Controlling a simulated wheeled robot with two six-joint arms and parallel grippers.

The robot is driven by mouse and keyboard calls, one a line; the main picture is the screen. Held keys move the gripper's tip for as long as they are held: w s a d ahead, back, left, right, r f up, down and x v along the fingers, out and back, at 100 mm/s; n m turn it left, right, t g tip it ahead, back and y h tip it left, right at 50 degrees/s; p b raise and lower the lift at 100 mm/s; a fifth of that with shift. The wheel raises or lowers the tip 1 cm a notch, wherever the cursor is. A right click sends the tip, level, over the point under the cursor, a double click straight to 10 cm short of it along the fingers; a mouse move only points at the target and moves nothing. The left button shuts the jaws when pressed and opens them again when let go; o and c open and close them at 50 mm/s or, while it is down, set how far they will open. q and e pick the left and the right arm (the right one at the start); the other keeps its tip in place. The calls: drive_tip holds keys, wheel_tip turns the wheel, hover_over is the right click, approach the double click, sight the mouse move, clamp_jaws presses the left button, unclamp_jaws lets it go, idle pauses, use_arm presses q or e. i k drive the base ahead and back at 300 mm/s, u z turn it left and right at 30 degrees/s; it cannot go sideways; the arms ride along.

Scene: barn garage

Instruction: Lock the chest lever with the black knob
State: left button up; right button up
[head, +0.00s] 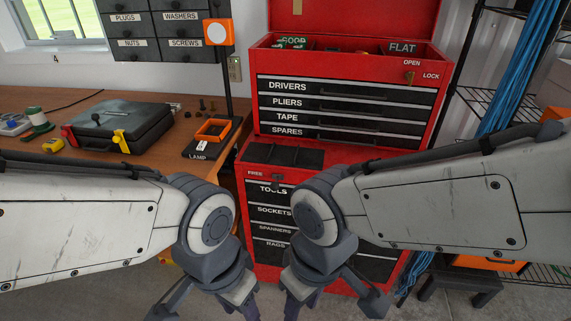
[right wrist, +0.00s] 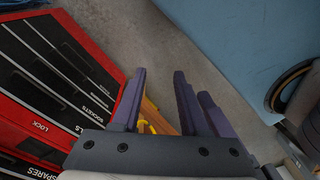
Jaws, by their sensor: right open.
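The red tool chest (head: 262,110) stands ahead in the head view, with an upper and a lower drawer unit. A small lever with a dark knob (head: 276,182) is on the lower unit's front edge, beside the label FREE; its far end is hidden by my right arm. A brass-coloured lever (head: 409,77) is at the upper unit's top right, between OPEN and LOCK. My right gripper (right wrist: 158,98) is open and empty, pointing down in front of the chest, apart from both levers. My left gripper (head: 246,308) hangs low, its fingertips cut off by the frame.
A wooden workbench (head: 100,180) on the left holds a dark case (head: 120,122) and an orange tray (head: 212,130). A shelf rack with blue cables (head: 510,80) stands at the right. Bare concrete floor (right wrist: 115,35) shows in the right wrist view.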

sight(274, 187)
drive_tip(key=z, duration=0.05)
drive_tip(key=k, duration=0.65)
drive_tip(key=u, duration=0.6)
drive_tip(key=i, duration=1.8)
drive_tip(key=z, duration=0.55)
